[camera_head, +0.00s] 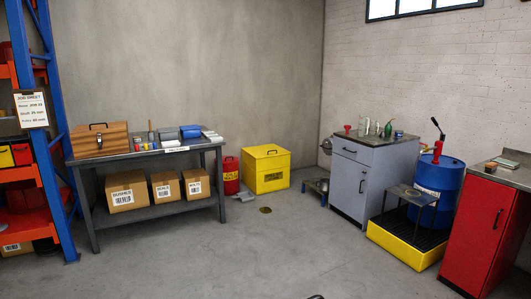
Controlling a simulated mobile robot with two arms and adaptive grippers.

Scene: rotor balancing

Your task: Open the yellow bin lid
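The yellow bin (268,176) stands on the floor against the back wall, near the room's corner. It is a square box with dark markings on its front. Its yellow lid (264,152) lies flat on top and looks closed, with a small dark handle on it. The bin is several steps away across the floor. Neither of my grippers can be made out in this view. Only a small dark shape shows at the bottom edge, too little to identify.
A red can (231,175) stands left of the bin, beside the grey workbench (150,154). A low step stool (317,186) and grey cabinet (351,183) stand to its right. A blue drum (437,190) sits on a yellow spill tray (401,247). The middle floor is clear around a small drain (265,210).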

